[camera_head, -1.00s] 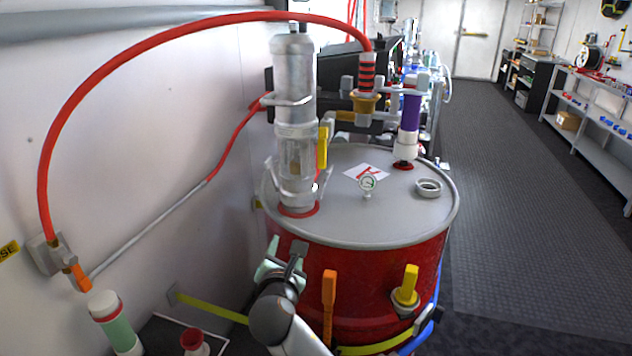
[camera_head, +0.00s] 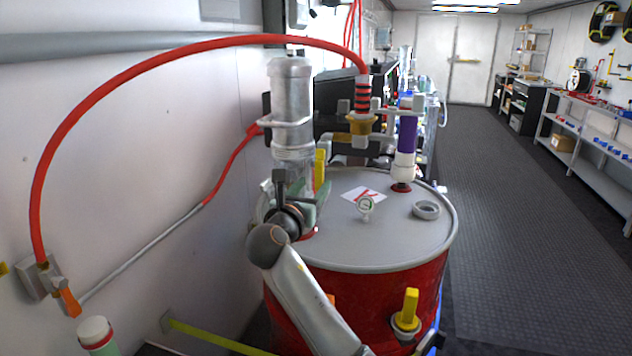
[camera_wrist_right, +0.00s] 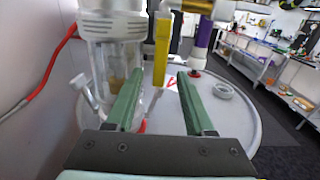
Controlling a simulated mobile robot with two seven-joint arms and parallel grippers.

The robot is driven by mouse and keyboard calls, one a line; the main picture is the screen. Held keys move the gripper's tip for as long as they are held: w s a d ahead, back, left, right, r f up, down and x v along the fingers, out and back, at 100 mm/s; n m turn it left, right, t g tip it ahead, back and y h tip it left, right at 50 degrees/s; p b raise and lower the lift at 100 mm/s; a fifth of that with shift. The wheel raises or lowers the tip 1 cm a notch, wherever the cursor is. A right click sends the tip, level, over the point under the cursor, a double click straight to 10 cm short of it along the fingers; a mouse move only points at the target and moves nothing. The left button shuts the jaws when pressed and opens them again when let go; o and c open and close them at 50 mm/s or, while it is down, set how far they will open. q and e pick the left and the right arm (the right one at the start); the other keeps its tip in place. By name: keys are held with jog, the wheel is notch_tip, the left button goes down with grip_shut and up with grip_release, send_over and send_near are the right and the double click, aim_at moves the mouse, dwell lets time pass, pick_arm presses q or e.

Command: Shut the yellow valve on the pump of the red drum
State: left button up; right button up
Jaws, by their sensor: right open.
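The red drum (camera_head: 375,285) stands in the middle with a grey lid. The silver pump (camera_head: 291,100) rises from the lid at the left, and its clear lower part shows in the right wrist view (camera_wrist_right: 112,60). The yellow valve (camera_head: 320,165) is an upright flat handle on the pump's right side. In the right wrist view the yellow valve (camera_wrist_right: 162,48) shows upright, beyond and between the two green fingertips. My right gripper (camera_head: 303,190) is open and empty, in front of the pump and just below the handle, with a gap to it. My left gripper is not in view.
A red hose (camera_head: 120,85) arches from the wall to a fitting (camera_head: 361,120) beside the pump. Another yellow handle (camera_head: 407,308) is low on the drum's front. The right floor is clear.

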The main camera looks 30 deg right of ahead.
aim_at(318, 178)
jog(key=shift+x, duration=1.55)
grip_shut()
jog(key=shift+f, duration=0.1)
